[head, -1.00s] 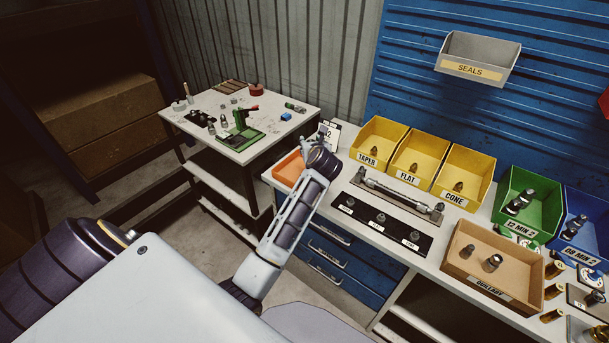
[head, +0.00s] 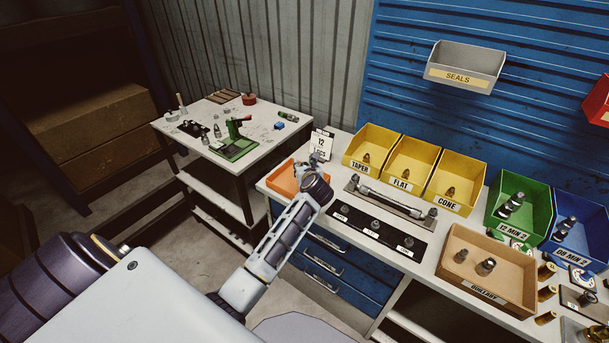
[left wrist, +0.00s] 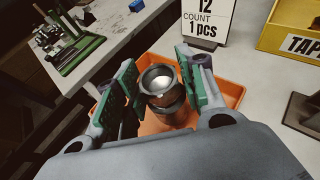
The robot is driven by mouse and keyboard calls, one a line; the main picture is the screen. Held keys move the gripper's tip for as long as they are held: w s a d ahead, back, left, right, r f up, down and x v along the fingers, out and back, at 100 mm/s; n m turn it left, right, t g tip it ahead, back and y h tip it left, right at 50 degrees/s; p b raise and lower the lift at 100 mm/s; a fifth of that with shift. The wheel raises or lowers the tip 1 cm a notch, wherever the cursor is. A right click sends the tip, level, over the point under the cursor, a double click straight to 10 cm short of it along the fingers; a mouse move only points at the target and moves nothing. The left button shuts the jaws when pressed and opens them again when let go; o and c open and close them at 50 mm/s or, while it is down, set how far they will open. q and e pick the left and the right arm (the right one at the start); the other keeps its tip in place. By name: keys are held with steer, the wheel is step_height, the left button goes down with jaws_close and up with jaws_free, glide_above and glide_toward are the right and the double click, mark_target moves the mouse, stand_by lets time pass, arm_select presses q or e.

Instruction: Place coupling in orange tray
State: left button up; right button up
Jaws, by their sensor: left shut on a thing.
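The orange tray (head: 283,181) sits at the left end of the workbench, partly hidden behind my left arm in the head view. In the left wrist view the tray (left wrist: 228,92) lies under and around my fingers. My left gripper (left wrist: 158,88) is shut on a metal coupling (left wrist: 163,100), a dark grey round piece with a bright hollow top. The coupling is upright over the tray; I cannot tell if it touches the tray floor. In the head view my left gripper (head: 312,172) hides the coupling. My right gripper is not in view.
A count card (head: 322,144) stands just behind the tray. Yellow bins (head: 370,146) and a black strip with fittings (head: 378,232) lie to the right. A brown box (head: 487,268) stands near the front edge. A side table (head: 232,120) with a green tool is at the left.

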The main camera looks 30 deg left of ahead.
arm_select(q)
steer(key=shift+f, duration=1.8)
steer(key=shift+f, duration=0.1)
steer(key=o, duration=1.2)
steer(key=shift+v, duration=0.95)
steer(key=b+v, duration=0.1)
steer(key=v, duration=0.9)
